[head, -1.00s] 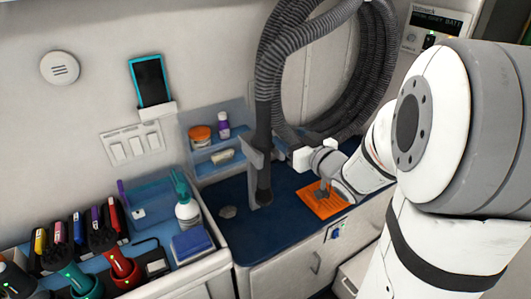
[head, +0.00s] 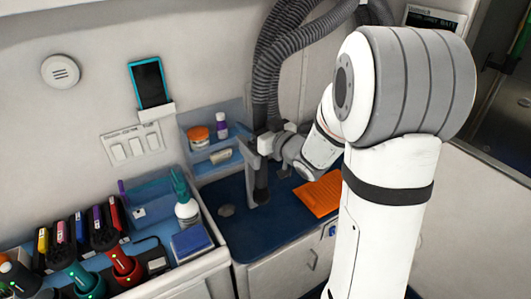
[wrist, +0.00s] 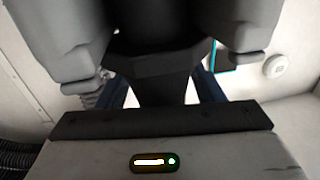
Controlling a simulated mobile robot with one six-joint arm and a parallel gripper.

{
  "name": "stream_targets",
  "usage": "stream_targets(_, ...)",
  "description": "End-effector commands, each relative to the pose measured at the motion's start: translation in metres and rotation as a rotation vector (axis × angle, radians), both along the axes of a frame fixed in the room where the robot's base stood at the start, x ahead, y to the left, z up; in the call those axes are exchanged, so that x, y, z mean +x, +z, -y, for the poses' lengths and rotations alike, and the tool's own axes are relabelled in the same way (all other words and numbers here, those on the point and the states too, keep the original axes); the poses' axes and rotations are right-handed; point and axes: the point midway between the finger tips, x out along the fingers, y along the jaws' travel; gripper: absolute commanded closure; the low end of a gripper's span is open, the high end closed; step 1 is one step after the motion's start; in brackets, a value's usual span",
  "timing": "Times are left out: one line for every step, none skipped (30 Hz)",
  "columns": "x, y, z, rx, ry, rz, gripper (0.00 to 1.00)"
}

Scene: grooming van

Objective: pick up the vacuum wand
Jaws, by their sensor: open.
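The vacuum wand (head: 261,182) is a dark upright tube hanging below the ribbed grey hose, at a grey wall bracket (head: 252,178) over the blue counter. My gripper (head: 270,145) is at the wand's upper part, coming from the right and hiding some of it. In the wrist view, my two grey fingers (wrist: 160,68) stand apart, with a dark shape, seemingly the wand (wrist: 155,85), between them. I see no clear contact between fingers and wand.
An orange mat (head: 320,194) lies on the blue counter (head: 285,225) right of the wand. A small shelf (head: 228,145) with jars is behind left. The ribbed hose (head: 268,75) hangs above my gripper.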

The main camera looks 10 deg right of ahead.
Motion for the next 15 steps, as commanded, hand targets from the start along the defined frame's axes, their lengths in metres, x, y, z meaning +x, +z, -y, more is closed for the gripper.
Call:
stream_targets(0.0003, -0.0002, 0.0001, 0.0, 0.0, 0.0, 0.39)
stream_targets(0.0001, -0.0002, 0.0002, 0.0, -0.001, 0.0, 0.39)
stream_targets(0.0, -0.0002, 0.0004, 0.0, -0.001, 0.0, 0.39)
stream_targets(0.0, -0.0002, 0.0004, 0.0, -0.001, 0.0, 0.39)
stream_targets(-0.0001, -0.0002, 0.0004, 0.0, -0.001, 0.0, 0.39)
stream_targets(-0.0002, -0.0002, 0.0004, 0.0, -0.001, 0.0, 0.43)
stream_targets(-0.0002, -0.0002, 0.0005, 0.0, -0.001, 0.0, 0.45)
stream_targets(-0.0003, -0.0002, 0.0006, 0.0, -0.001, 0.0, 0.47)
stream_targets(-0.0003, -0.0002, 0.0006, 0.0, -0.001, 0.0, 0.51)
stream_targets(-0.0004, -0.0002, 0.0006, -0.001, -0.001, 0.0, 0.53)
stream_targets(-0.0003, -0.0002, 0.0007, 0.0, -0.001, 0.0, 0.56)
stream_targets(-0.0004, -0.0002, 0.0008, -0.001, -0.001, 0.0, 0.59)
stream_targets(-0.0004, -0.0001, 0.0008, -0.001, -0.001, 0.0, 0.61)
stream_targets(-0.0003, -0.0002, 0.0009, 0.0, -0.001, 0.0, 0.64)
stream_targets(-0.0004, -0.0001, 0.0009, -0.001, -0.001, 0.0, 0.67)
